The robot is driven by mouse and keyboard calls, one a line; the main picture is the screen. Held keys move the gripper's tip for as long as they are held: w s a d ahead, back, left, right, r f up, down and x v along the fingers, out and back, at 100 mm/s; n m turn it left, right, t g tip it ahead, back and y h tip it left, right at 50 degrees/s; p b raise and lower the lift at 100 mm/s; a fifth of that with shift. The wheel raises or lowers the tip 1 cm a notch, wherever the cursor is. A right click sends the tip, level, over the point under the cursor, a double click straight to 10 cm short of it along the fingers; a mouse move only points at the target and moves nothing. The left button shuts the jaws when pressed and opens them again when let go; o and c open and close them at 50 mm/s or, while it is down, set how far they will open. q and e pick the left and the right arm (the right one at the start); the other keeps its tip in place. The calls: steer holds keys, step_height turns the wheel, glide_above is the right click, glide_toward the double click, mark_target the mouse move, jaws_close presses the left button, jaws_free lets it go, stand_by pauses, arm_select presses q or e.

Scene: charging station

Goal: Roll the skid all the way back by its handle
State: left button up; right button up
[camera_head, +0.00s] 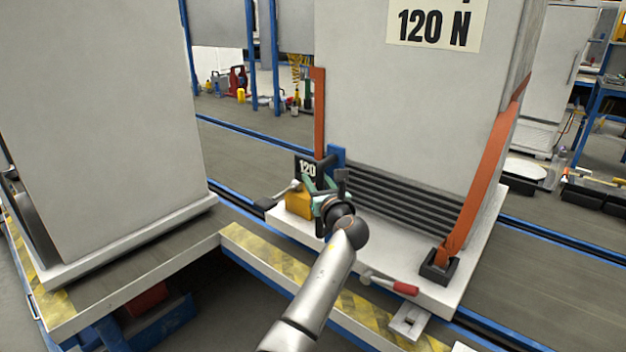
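The skid (395,237) is a pale platform on the roller track. It carries a tall grey cabinet (410,120) marked 120 N, tied with orange straps. A lever with a red grip (405,288) lies at the skid's front edge, apart from the gripper. My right gripper is not in view.
A second tall grey cabinet (100,120) stands on a platform at left. Yellow-black striped edging (285,278) runs along the front. Dark track (255,150) lies behind and right of the skid. Shelves and tools stand farther back.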

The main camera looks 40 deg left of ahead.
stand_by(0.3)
arm_select(q)
jaws_close()
stand_by(1.3)
